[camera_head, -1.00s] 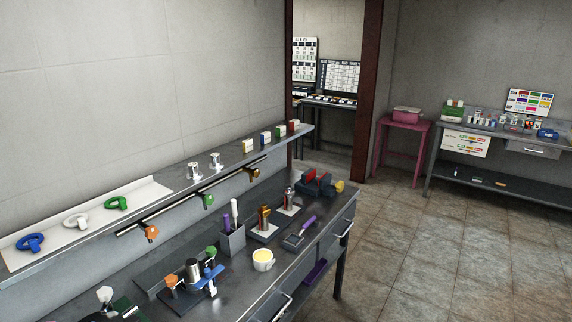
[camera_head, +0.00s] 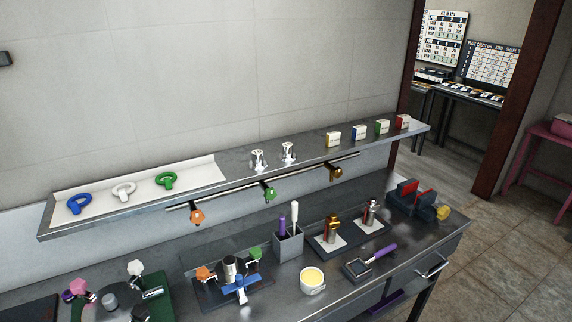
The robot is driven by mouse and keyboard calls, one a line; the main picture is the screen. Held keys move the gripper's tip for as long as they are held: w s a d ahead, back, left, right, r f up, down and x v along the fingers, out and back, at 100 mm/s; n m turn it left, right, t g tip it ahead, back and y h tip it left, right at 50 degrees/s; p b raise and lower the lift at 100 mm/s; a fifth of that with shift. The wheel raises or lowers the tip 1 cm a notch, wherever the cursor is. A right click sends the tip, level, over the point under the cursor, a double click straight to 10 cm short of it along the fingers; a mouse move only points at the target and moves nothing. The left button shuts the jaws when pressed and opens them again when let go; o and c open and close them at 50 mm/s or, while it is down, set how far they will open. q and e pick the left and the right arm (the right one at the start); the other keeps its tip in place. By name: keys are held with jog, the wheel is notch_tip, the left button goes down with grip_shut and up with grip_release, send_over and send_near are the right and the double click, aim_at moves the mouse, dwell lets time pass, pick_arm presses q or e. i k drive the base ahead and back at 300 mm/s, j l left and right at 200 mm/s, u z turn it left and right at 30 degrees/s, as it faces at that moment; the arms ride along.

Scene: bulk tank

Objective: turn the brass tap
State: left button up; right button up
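Three taps hang from a dark rail under the wall shelf. The brass tap (camera_head: 336,172) is the one at the right end of the rail. A green tap (camera_head: 269,193) hangs at the middle and an orange tap (camera_head: 197,216) at the left. A brass-coloured fitting (camera_head: 332,229) also stands upright on a white plate on the bench, beside a silver and red one (camera_head: 371,212). Neither of my grippers shows in the head view.
The shelf (camera_head: 235,166) holds colored rings, two silver pieces and several small boxes. The bench (camera_head: 300,262) carries a valve assembly (camera_head: 232,270), a grey holder (camera_head: 288,245), a yellow-filled cup (camera_head: 312,280), a purple-handled tool (camera_head: 372,258) and a vise (camera_head: 415,196). Floor is open at right.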

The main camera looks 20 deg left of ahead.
aim_at(337, 173)
jog(key=i+l+u, duration=0.15)
jog(key=u, duration=0.3)
jog(key=i+l+u, duration=0.1)
jog(key=l+u, duration=0.3)
jog(key=i+l+u, duration=0.1)
jog(key=u, duration=0.35)
